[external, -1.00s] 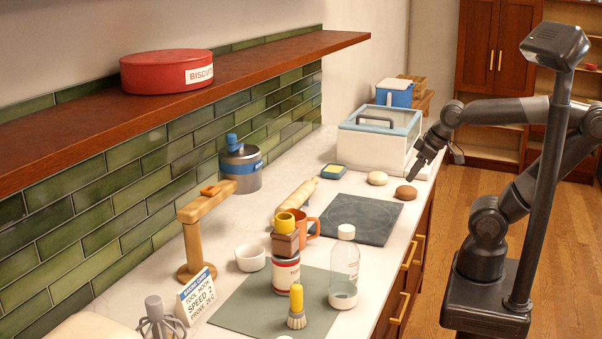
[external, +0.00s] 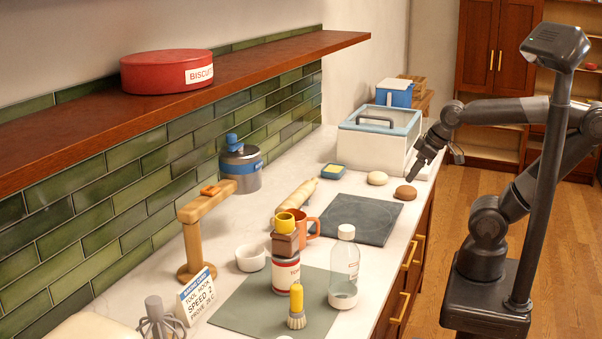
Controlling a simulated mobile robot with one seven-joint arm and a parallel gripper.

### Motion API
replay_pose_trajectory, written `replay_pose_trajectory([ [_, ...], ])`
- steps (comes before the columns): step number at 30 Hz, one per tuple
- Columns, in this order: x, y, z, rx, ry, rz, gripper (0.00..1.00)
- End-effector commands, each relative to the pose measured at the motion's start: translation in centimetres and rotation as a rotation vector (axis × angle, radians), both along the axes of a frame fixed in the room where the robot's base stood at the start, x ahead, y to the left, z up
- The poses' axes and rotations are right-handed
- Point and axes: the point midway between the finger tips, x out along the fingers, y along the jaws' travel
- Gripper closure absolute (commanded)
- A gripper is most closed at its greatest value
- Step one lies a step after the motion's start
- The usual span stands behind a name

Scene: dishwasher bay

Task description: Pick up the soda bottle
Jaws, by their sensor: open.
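The soda bottle (external: 344,270) is clear with a white cap and a pale band near its base. It stands upright on the right edge of a grey-green mat (external: 240,306), near the counter's front edge. My gripper (external: 412,176) is farther along the counter, pointing down just above or beside a brown bun (external: 405,193); I cannot tell if they touch. My gripper is open, well apart from the bottle, and nothing shows between its fingers.
A tomato can (external: 285,275) with a brown block and yellow item on top stands left of the bottle. A yellow-handled brush (external: 297,308) is in front, an orange mug (external: 305,223) behind. A dark slate board (external: 352,219) lies between bottle and bun, mostly bare.

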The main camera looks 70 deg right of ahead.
Motion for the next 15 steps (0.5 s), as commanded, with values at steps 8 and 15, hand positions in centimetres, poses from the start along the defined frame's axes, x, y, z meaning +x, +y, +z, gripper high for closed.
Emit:
replay_pose_trajectory([
  [8, 3.0, 3.7, 2.5, -0.001, 0.029, 0.062, 0.42],
  [15, 7.1, 12.7, 6.3, -0.009, 0.067, 0.156, 0.42],
])
